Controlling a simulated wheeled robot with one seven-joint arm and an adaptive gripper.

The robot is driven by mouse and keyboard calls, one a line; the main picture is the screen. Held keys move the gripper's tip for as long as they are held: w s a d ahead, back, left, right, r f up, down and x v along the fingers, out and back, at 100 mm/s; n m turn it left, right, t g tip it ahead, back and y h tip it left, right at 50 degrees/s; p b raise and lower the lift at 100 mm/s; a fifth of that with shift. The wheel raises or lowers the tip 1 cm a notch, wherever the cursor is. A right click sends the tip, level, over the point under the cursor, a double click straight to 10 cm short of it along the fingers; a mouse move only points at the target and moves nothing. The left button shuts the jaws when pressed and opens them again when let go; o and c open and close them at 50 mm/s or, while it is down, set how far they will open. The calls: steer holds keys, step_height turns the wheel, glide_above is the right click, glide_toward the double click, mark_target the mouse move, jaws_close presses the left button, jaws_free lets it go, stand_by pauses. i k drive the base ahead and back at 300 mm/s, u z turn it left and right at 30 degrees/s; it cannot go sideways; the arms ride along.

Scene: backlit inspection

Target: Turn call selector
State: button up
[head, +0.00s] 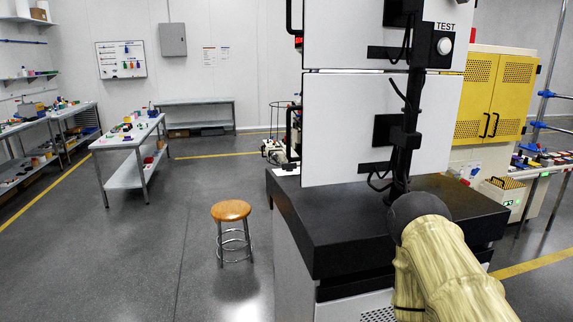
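No part in view is clearly labelled as the call selector. A round white knob or button (445,46) sits on a black box under a "TEST" label, at the top of the machine. A small panel with red and blue controls (467,173) shows farther right, below the yellow cabinet; its details are too small to tell. My arm, in a pale gold cover with a dark rounded end, rises from the lower right in front of the machine. My gripper cannot be made out.
A black-topped machine bench (345,222) with two white panels fills the middle right. A wooden-topped stool (231,211) stands left of it. A yellow cabinet (492,98) is behind at right. Workbenches with small parts (132,134) stand at left. Grey floor between is open.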

mark_target(289, 167)
steer(key=u, duration=1.55)
steer(key=i, duration=1.7)
steer(key=z, duration=0.1)
